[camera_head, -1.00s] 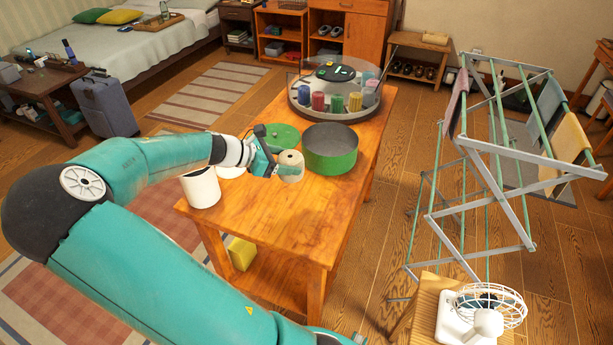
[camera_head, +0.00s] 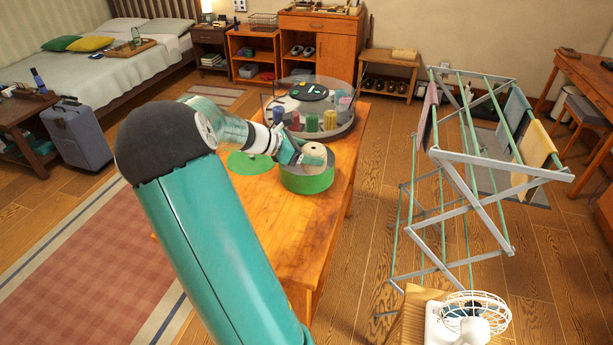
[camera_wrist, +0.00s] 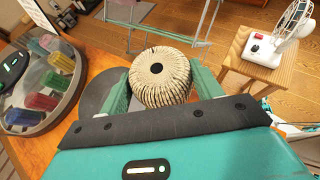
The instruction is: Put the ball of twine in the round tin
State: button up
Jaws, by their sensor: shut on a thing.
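The ball of twine (camera_head: 317,150), beige with a dark hole in its top, is between the fingers of my gripper (camera_head: 303,158). In the wrist view the ball (camera_wrist: 160,72) sits upright between both green fingertips (camera_wrist: 160,90). The round tin (camera_head: 307,184), green outside, stands on the wooden table. In the head view the ball is over the tin's opening, and its lower part overlaps the far rim. My gripper hides much of the opening, so I cannot tell whether the ball is below the rim.
A green lid (camera_head: 251,163) lies on the table left of the tin. Behind is a round clear-covered carousel (camera_head: 310,112) with coloured spools. A drying rack (camera_head: 470,170) stands to the right, and a white fan (camera_head: 468,318) sits on a stool in front of it.

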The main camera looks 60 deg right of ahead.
jog(key=shift+s+d+r, duration=0.2)
jog(key=shift+s+d, duration=0.1)
jog(key=shift+d, duration=0.25)
jog(key=shift+w+d+f, duration=1)
jog(key=shift+d+f, duration=1.05)
jog(key=shift+f, duration=0.1)
jog(key=shift+w+d+f, duration=1)
jog(key=shift+d+f, duration=1)
jog(key=shift+f, duration=0.15)
jog(key=shift+w+d+f, duration=1)
jog(key=shift+d+f, duration=1.05)
jog(key=shift+f, duration=0.1)
jog(key=shift+f, duration=0.45)
jog(key=shift+f, duration=0.15)
